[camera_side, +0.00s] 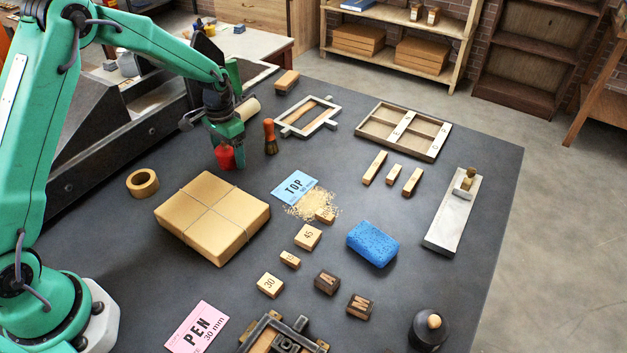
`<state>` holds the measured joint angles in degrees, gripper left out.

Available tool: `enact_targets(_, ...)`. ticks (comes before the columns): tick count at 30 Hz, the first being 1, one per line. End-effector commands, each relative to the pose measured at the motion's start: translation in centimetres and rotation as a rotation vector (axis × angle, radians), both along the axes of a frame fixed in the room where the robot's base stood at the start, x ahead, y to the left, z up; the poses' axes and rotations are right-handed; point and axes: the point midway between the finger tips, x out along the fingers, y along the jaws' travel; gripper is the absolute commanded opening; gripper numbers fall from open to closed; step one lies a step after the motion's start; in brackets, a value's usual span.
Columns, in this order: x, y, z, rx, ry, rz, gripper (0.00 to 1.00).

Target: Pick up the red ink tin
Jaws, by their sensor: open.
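The red ink tin (225,158) stands on the dark table, behind the wrapped parcel. My gripper (226,143) points down directly over the tin, with its lower end at the tin's top. Its jaws are open. The gripper hides the upper part of the tin, and I cannot tell whether the fingers reach around its sides or touch it.
A string-tied brown parcel (212,216) lies just in front of the tin. A brush (270,137) stands close to its right, and a tape roll (142,183) lies to the left. A blue card (295,187), a blue sponge (372,244) and several wooden blocks lie further right.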

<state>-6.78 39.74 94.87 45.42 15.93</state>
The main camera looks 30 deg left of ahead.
Motion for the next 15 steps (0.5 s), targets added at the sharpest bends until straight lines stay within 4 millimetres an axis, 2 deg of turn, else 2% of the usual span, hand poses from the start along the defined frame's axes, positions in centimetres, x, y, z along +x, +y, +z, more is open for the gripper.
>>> enact_targets(1, 0.01, 0.00, 0.02, 0.000, 0.000, 0.000, 0.75)
enact_targets(9, 0.01, 0.00, 0.03, 0.000, 0.000, 0.000, 0.22)
enact_targets(10, 0.05, 0.00, 0.09, 0.001, -0.002, 0.000, 0.19)
enact_targets(15, 0.05, 0.00, 0.09, 0.001, -0.002, 0.000, 0.19)
